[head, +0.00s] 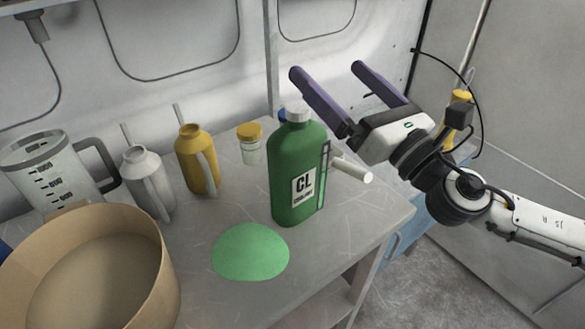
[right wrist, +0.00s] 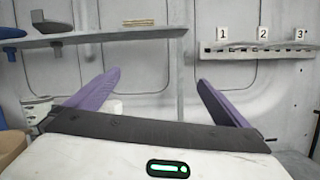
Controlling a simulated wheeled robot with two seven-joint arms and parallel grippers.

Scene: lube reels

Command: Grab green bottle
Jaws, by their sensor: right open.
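The green bottle (head: 294,170) stands upright on the grey table, with a white cap and a white label reading CL. A green puddle-like patch (head: 250,252) lies on the table in front of it. My right gripper (head: 325,80) is open and empty, above and to the right of the bottle, with its purple fingers pointing up and left. In the right wrist view its two fingers (right wrist: 158,88) are spread apart, and the green bottle does not show there. My left gripper is in neither view.
A tan tub (head: 165,285), a clear measuring jug (head: 45,165), a grey can (head: 148,182), a yellow can (head: 197,160) and a yellow-lidded jar (head: 250,146) stand left of the bottle. A white cylinder (head: 352,170) is right of it. A wall shelf (right wrist: 95,36) shows in the wrist view.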

